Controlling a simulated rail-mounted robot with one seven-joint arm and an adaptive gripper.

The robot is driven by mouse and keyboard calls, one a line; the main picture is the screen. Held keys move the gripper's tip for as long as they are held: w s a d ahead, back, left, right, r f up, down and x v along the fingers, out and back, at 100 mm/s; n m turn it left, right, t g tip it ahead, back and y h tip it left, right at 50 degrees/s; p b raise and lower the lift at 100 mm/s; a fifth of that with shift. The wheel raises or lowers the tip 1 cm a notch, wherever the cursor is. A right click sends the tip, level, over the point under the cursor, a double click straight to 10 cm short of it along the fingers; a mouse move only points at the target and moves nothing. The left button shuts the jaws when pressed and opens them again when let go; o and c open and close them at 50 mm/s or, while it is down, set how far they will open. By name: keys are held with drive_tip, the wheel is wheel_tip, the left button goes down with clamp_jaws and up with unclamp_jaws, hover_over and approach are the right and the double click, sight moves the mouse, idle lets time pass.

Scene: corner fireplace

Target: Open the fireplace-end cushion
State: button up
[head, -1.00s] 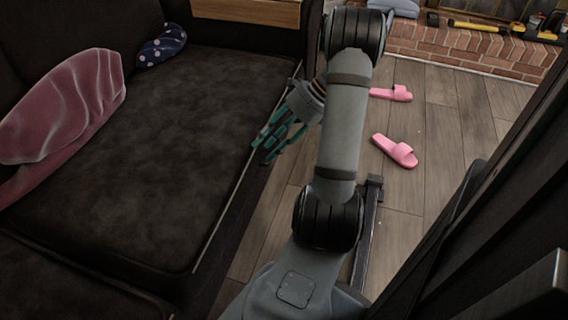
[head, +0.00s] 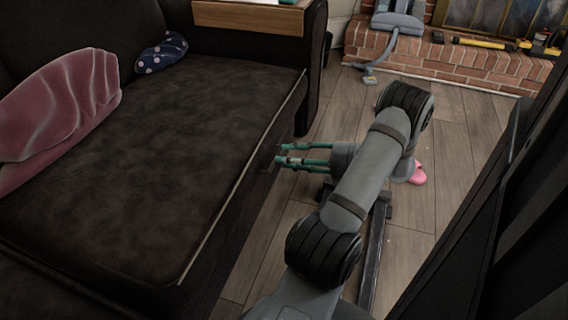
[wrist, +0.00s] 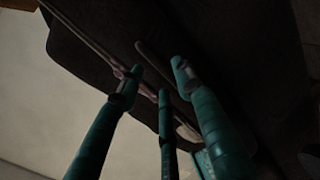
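The fireplace-end cushion (head: 190,140) is a dark, flat sofa seat with pale piping along its front edge. It lies level on the sofa, at the end by the wooden-topped armrest. My gripper (head: 279,154) is in front of the sofa, its teal fingers level and pointing left at the front below the piping. In the wrist view my gripper (wrist: 157,72) has its fingers spread with nothing clearly between them. The dark sofa front (wrist: 220,40) fills the upper part there, with the piping and a thin strip-like edge near the fingertips. Whether they touch it I cannot tell.
A pink blanket (head: 60,115) and a dotted blue pillow (head: 161,52) lie at the sofa's back. A pink slipper (head: 418,174) shows partly behind my arm.

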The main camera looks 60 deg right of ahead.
drive_tip(key=shift+x, duration=0.95)
drive_tip(key=shift+c, duration=1.3)
clamp_jaws()
